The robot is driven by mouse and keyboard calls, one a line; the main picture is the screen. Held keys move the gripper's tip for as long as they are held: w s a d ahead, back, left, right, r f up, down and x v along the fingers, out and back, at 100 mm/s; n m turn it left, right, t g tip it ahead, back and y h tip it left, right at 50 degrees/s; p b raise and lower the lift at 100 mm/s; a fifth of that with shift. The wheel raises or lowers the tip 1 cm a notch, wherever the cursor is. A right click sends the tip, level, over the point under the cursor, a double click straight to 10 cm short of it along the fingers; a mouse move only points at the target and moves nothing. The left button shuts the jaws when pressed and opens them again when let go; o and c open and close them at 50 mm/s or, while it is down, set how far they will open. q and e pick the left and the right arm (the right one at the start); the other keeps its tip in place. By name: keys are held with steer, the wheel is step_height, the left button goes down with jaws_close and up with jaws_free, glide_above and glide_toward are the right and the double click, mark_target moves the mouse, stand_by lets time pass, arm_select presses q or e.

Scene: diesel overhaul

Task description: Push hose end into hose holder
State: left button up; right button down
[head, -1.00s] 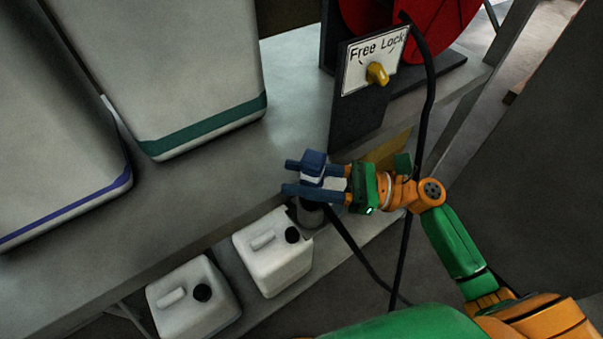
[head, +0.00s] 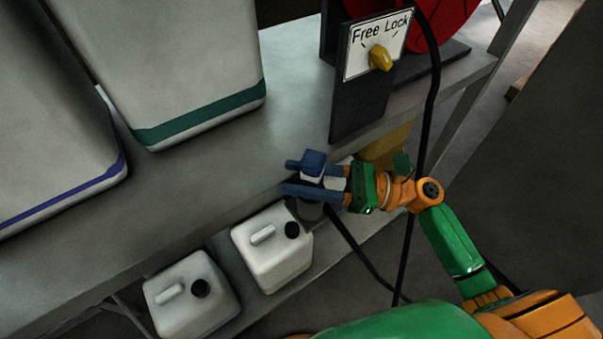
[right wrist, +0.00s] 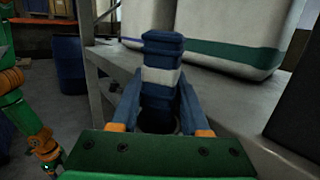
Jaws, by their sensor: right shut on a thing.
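My right gripper (head: 316,180) is shut on the hose end (head: 313,163), a blue piece with a white band. It also shows upright between the fingers in the right wrist view (right wrist: 161,82). The hose holder (head: 306,212) is a dark grey round cup at the shelf's front edge, right below the gripper. In the right wrist view its dark round opening (right wrist: 158,122) shows beneath the hose end. The gripper hides how far the hose end is inside the holder. The black hose (head: 358,257) runs down and right from below the holder.
Two white canisters (head: 272,262) (head: 182,305) stand on the lower shelf. Large tanks (head: 185,70) stand on the grey upper shelf (head: 240,160). A red hose reel (head: 430,30) with a Free/Lock sign (head: 360,55) and yellow knob (head: 381,58) stands at the upper right.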

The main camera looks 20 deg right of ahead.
steer(key=shift+c, duration=1.5)
jaws_free()
steer(key=shift+f, duration=0.1)
